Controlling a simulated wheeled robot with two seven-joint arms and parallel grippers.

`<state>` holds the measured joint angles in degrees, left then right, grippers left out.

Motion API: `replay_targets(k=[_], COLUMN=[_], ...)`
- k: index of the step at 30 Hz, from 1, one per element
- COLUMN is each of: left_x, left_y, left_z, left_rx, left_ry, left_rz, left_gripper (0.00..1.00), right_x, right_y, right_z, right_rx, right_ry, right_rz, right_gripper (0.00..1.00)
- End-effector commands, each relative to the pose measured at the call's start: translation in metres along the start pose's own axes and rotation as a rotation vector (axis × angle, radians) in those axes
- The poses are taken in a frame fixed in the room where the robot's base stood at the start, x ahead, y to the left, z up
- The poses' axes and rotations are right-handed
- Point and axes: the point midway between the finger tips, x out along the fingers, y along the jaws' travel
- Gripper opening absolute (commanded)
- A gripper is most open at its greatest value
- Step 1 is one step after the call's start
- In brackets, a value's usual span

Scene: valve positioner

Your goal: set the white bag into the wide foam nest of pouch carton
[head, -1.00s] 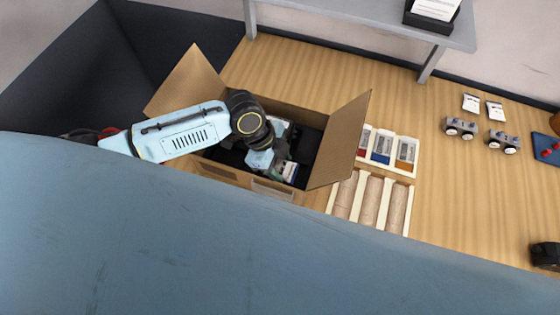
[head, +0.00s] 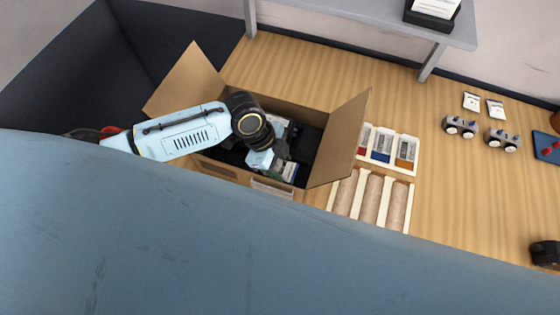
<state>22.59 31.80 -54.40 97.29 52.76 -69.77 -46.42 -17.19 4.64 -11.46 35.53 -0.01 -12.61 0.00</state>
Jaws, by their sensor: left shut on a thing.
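An open cardboard carton (head: 338,140) with raised flaps stands on the wooden bench, and dark foam (head: 308,141) shows inside it. My left arm reaches in over the carton's left side. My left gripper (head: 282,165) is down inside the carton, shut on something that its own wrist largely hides. A whitish, partly dark item (head: 287,172) shows right by the fingers, and I cannot tell for sure that it is the white bag. The nest under the gripper is hidden. My right gripper is not in view.
A white tray with small coloured packs (head: 381,157) and a tray of tan rolls (head: 371,200) lie right of the carton. Two grey valve bodies (head: 461,127) and two white packets (head: 471,102) lie farther right. A grey shelf (head: 385,15) stands behind. Bare bench lies between.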

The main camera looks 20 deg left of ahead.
Motion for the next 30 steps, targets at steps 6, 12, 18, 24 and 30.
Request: replay_targets(k=[6,12,18,24,30], left_x=[0.0003,0.0002,-0.0004,-0.0002,0.0004], left_y=[0.0001,0.0000,0.0000,0.0001,0.0001], left_z=[-0.0001,0.0000,-0.0003,-0.0002,0.0001], left_rx=[0.000,0.000,0.000,0.001,0.001], left_ry=[0.000,0.000,0.000,0.000,0.000], left_rz=[0.000,0.000,0.000,0.000,0.000], left_gripper=[0.27,0.27,0.27,0.27,0.27], right_x=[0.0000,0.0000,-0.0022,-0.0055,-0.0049], right_y=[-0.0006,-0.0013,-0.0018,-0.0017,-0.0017], right_z=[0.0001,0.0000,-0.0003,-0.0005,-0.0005], right_rx=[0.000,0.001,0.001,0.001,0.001], right_ry=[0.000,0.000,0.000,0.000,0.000], right_rz=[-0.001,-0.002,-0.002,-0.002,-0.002], right_gripper=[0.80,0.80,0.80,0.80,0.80])
